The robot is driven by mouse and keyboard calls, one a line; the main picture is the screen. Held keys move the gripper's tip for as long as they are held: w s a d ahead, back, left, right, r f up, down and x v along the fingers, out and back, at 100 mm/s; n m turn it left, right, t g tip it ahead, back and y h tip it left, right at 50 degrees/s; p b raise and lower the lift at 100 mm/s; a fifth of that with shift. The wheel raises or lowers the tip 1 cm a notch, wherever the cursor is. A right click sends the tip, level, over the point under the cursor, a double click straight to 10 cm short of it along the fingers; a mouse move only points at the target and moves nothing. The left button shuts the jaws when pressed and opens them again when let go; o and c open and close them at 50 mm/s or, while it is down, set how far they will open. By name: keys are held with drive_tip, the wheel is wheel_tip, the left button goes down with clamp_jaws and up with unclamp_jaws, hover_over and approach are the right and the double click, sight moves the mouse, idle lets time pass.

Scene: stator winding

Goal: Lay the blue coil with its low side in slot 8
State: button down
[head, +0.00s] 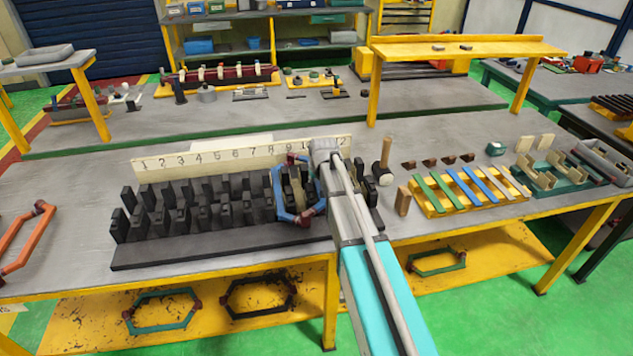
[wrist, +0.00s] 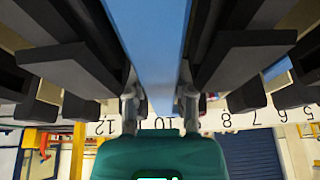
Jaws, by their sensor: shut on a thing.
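The blue coil (head: 278,195) is a six-sided loop with dark red end pieces. In the head view it lies tilted over the right part of the black stator block (head: 190,249), around the columns below numbers 8 to 10. My gripper shows in the wrist view (wrist: 160,104), its two fingers shut on the coil, whose blue side (wrist: 155,40) runs up between dark teeth (wrist: 75,70). In the head view my arm hides the fingers. Whether either coil side sits down in a slot, and in which one, I cannot tell.
A number strip (head: 215,158) stands behind the block. An orange coil (head: 27,237) lies at the left. A mallet (head: 385,165) and a yellow rack of colored strips (head: 470,190) stand right of my arm. More coils lie on the shelf below.

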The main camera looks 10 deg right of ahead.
drive_tip(key=shift+c, duration=1.8)
unclamp_jaws()
drive_tip(key=shift+r+p, duration=0.85)
wheel_tip(320, 180, up, 8)
drive_tip(key=p, duration=0.7)
drive_tip(key=shift+f, duration=0.25)
drive_tip(key=shift+f, duration=0.2)
wheel_tip(320, 180, down, 9)
drive_tip(key=b, duration=0.8)
drive_tip(key=shift+r+b, duration=0.1)
drive_tip(key=shift+b, duration=0.25)
